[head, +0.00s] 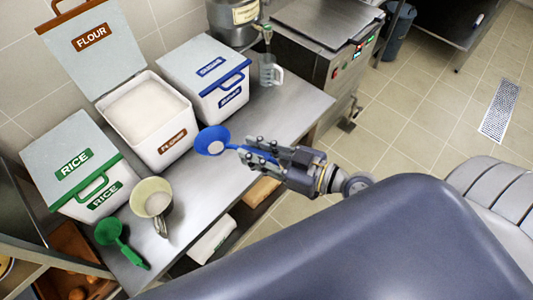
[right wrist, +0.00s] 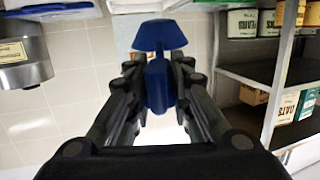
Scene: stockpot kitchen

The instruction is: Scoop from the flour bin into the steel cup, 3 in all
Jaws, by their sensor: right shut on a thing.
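The flour bin (head: 160,150) stands open on the counter, its lid (head: 92,45) raised behind it, with white flour (head: 148,107) inside. The steel cup (head: 150,188) stands in front of the bins, pale inside with a grey handle; some whitish stuff shows in it. My right gripper (head: 258,153) is shut on the handle of a blue scoop (head: 206,136), held to the right of the flour bin, with a small white heap in its bowl. The scoop also shows in the right wrist view (right wrist: 158,36), between the fingers. My left gripper is not in view.
A closed rice bin (head: 75,160) stands left and a closed blue-labelled bin (head: 210,75) right of the flour bin. A green scoop (head: 112,235) lies beside the cup. A clear jug (head: 270,74) stands at the far right. Bare counter (head: 205,180) lies between cup and blue scoop.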

